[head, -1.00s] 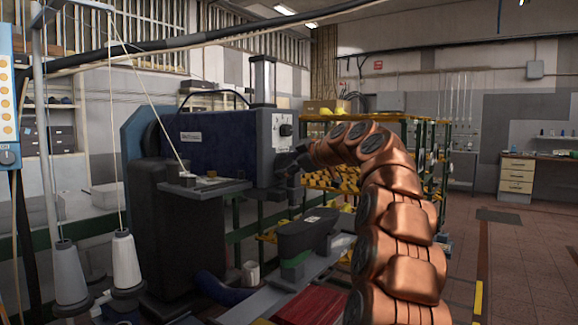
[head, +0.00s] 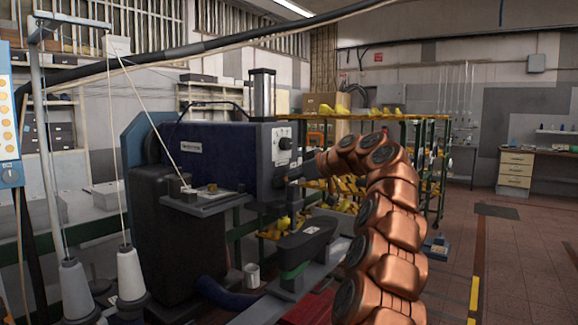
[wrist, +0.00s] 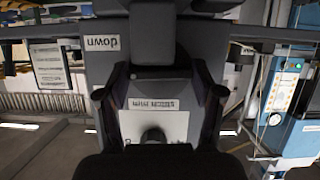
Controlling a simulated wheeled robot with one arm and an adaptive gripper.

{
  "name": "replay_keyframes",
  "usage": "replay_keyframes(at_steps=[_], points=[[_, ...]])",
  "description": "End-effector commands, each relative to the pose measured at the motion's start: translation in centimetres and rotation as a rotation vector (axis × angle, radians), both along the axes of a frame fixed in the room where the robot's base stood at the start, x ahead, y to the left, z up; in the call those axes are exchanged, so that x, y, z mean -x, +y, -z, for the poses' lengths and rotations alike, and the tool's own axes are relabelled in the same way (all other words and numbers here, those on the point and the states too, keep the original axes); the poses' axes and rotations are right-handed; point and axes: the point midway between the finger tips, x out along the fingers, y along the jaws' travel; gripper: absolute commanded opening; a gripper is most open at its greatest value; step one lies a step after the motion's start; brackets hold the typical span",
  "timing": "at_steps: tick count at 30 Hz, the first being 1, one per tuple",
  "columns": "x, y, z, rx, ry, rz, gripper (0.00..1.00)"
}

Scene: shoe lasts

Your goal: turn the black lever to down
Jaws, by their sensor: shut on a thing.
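The black lever (wrist: 153,42) is in the upper middle of the wrist view, in front of the machine's grey panel. My gripper (wrist: 158,75) has its two dark fingers on either side of the lever's near end and is shut on it. A white label reading "down" (wrist: 101,44), upside down here, is left of the lever. In the head view my gripper (head: 300,174) is at the right end of the blue sewing machine (head: 215,148), below the dial on its grey end panel. The lever is largely hidden there, so its exact angle is unclear.
White thread cones (head: 131,275) stand at the left. A dark shoe-shaped piece (head: 305,242) lies below my arm. A rack with yellow shoe lasts (head: 345,112) stands behind it. The floor at the right (head: 510,265) is mostly clear.

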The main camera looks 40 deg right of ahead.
Motion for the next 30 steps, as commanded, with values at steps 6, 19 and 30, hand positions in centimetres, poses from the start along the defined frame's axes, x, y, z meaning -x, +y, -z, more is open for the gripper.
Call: replay_keyframes(at_steps=[6,19,30], points=[[-0.1,-0.13,-0.71,-0.195,0.07,-0.001,0.32],[-0.14,-0.38,-0.33,-0.509,0.179,0.001,0.32],[-0.11,-0.46,-0.07,-0.626,0.216,0.002,0.32]])
